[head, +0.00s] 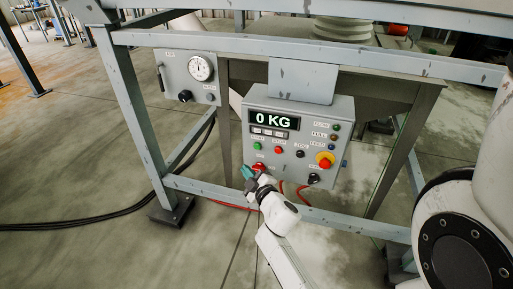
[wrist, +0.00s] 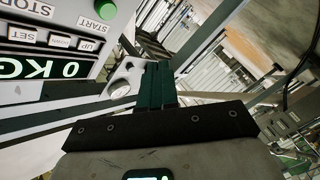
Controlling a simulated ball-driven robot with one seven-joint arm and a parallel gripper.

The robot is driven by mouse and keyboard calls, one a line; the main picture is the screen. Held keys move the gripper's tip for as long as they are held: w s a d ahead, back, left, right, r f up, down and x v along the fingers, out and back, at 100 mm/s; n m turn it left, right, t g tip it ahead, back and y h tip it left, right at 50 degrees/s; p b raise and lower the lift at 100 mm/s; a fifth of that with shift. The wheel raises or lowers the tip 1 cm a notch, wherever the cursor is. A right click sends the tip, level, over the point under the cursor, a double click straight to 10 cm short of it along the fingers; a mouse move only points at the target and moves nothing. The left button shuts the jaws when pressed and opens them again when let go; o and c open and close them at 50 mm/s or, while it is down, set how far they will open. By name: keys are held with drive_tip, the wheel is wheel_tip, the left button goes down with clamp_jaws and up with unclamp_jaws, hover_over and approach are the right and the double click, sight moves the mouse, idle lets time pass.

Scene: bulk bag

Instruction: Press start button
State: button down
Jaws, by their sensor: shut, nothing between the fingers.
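The grey control box (head: 320,112) hangs on the frame, with a display reading 0 KG (head: 273,120). The green start button (head: 257,146) is at the lower left of its front face. In the wrist view the green button (wrist: 105,9) shows at the top left, beside the word START. My gripper (head: 246,171) is shut and empty, with its teal fingers together. In the head view it is just below and left of the green button. In the wrist view its fingers (wrist: 157,72) point right of the button, apart from it in the picture.
A red stop button (head: 278,150) is right of the green one, and a red emergency knob (head: 325,160) sits further right. A gauge box (head: 192,77) is at left. Grey frame bars surround the panel.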

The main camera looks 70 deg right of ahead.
drive_tip(key=d+p, duration=0.1)
drive_tip(key=d, duration=0.7)
drive_tip(key=shift+w+d, duration=0.3)
drive_tip(key=shift+w, duration=0.05)
drive_tip(key=shift+d, duration=0.15)
idle(1.7)
drive_tip(key=shift+d, duration=0.3)
drive_tip(key=shift+w+d, duration=0.1)
drive_tip(key=shift+d, duration=0.4)
idle(0.7)
drive_tip(key=shift+a, duration=0.2)
drive_tip(key=shift+a+p, duration=0.35)
drive_tip(key=shift+a, duration=0.4)
drive_tip(key=shift+s+a, duration=0.15)
drive_tip(key=shift+a, duration=1.1)
drive_tip(key=shift+s+a, duration=0.15)
drive_tip(key=shift+a, duration=1.1)
